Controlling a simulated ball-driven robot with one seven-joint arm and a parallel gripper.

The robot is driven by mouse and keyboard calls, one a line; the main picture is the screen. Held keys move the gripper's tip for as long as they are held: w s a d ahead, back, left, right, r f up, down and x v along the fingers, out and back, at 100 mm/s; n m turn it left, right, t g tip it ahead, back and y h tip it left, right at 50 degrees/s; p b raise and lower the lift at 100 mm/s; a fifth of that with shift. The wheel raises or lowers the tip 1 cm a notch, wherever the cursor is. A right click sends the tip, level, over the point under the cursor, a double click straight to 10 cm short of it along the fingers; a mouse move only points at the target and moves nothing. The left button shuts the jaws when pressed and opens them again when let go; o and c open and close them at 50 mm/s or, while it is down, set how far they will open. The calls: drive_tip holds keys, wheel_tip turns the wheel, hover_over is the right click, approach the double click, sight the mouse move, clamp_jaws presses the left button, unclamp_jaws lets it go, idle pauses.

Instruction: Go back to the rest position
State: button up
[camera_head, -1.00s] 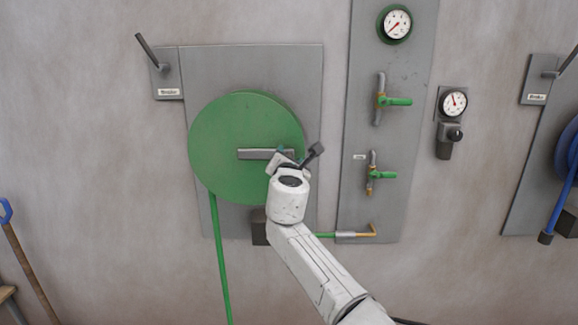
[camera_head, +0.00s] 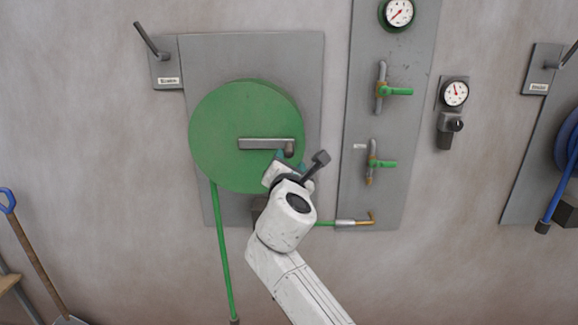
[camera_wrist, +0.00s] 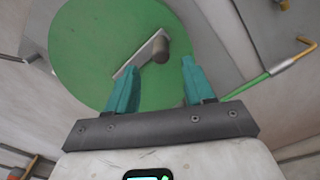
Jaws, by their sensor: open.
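My gripper (camera_wrist: 155,75) shows in the wrist view with its two teal fingers apart and nothing between them. In the head view my gripper (camera_head: 290,158) is just below the crank handle of the green reel (camera_head: 225,125). The grey crank bar (camera_head: 262,144) ends in a dark knob (camera_head: 289,148). In the wrist view the knob (camera_wrist: 161,50) lies beyond the fingertips, apart from them. My wrist hides the lower right edge of the reel in the head view.
A grey panel (camera_head: 350,205) with two green-handled valves (camera_head: 392,91) and a gauge (camera_head: 397,13) stands right of the reel. A green hose (camera_head: 224,250) hangs from the reel. A blue reel (camera_head: 568,140) is at far right, and a blue-handled shovel (camera_head: 30,245) leans at far left.

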drive_tip(key=shift+s, duration=0.3)
drive_tip(key=s+d+f+m+g+h, duration=0.1)
drive_tip(key=s+d+f+m+g, duration=0.2)
drive_tip(key=s+d+f+m, duration=0.55)
drive_tip(key=s+d+f+m+g, duration=0.3)
drive_tip(key=s+f, duration=0.2)
drive_tip(key=f, duration=0.7)
drive_tip(key=s+d+f+m+g+h, duration=0.1)
drive_tip(key=s+d+f+m+g, duration=0.2)
drive_tip(key=s+d+f+m, duration=0.5)
drive_tip(key=s+d+f+m+g, duration=0.2)
drive_tip(key=s+f+m, duration=0.1)
drive_tip(key=s, duration=0.8)
drive_tip(key=s+d+f+m+g+y, duration=0.1)
drive_tip(key=s+d+f+m+g, duration=0.1)
drive_tip(key=s, duration=0.9)
drive_tip(key=s+d+f+m+g+y, duration=0.1)
drive_tip(key=s+f+m+g, duration=0.3)
drive_tip(key=s, duration=0.7)
wheel_tip(320, 180, down, 3)
drive_tip(key=shift+d+r+m+b, duration=0.15)
drive_tip(key=shift+d+m+b, duration=0.2)
drive_tip(key=shift+d+m, duration=0.35)
